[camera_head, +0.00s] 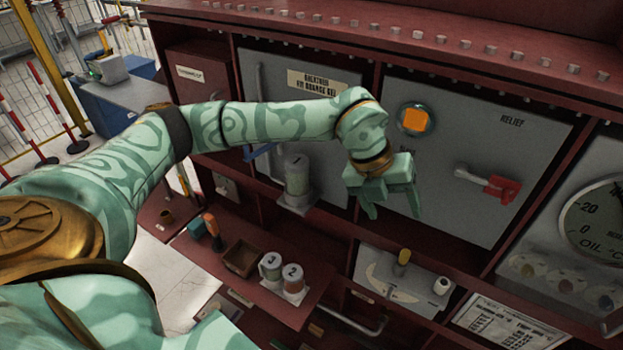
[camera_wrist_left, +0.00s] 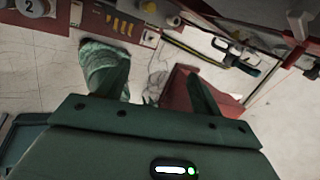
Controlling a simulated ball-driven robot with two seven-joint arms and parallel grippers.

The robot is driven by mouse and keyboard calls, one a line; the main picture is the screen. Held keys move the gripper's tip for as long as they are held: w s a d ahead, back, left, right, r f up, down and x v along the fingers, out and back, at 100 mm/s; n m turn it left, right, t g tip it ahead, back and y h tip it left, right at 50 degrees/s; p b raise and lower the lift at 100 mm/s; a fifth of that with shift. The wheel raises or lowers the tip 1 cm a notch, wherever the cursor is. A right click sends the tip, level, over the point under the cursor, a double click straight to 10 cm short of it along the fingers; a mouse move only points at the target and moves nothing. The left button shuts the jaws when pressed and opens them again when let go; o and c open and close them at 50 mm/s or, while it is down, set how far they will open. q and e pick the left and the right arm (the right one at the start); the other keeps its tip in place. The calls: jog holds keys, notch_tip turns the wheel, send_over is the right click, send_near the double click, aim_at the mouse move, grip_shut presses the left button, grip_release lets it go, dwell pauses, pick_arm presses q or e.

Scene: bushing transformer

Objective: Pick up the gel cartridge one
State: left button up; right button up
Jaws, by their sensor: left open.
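A pale grey-green cartridge (camera_head: 297,175) that appears to be marked 1 stands upright at the breather panel, left of my left gripper. Two more cartridges stand side by side on the red shelf below: a greenish one (camera_head: 270,268) and a reddish one (camera_head: 293,281), with digits that look like 2. A white disc marked 2 (camera_wrist_left: 31,8) shows at the top left of the left wrist view. My left gripper (camera_head: 394,212) is open and empty, pointing down in front of the relief panel, apart from every cartridge. My right gripper is not in view.
A brown open box (camera_head: 242,257) and an orange-handled tool (camera_head: 211,226) are on the shelf left of the cartridges. The relief panel has a red-handled valve (camera_head: 500,188) and an orange knob (camera_head: 416,120).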

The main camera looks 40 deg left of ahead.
pick_arm(q)
jog(key=w+a+r+n+y, duration=0.2)
jog(key=a+n+y, duration=0.1)
jog(key=a, duration=0.4)
jog(key=w+a+r+n+y, duration=0.1)
jog(key=a+r+n+y, duration=0.15)
jog(key=a, duration=0.45)
jog(key=n+y, duration=0.3)
jog(key=n, duration=0.1)
send_near(297, 161)
jog(key=x, duration=0.6)
jog(key=shift+a, duration=0.15)
jog(key=p+x, duration=0.1)
jog(key=x, duration=0.5)
jog(key=c, duration=0.9)
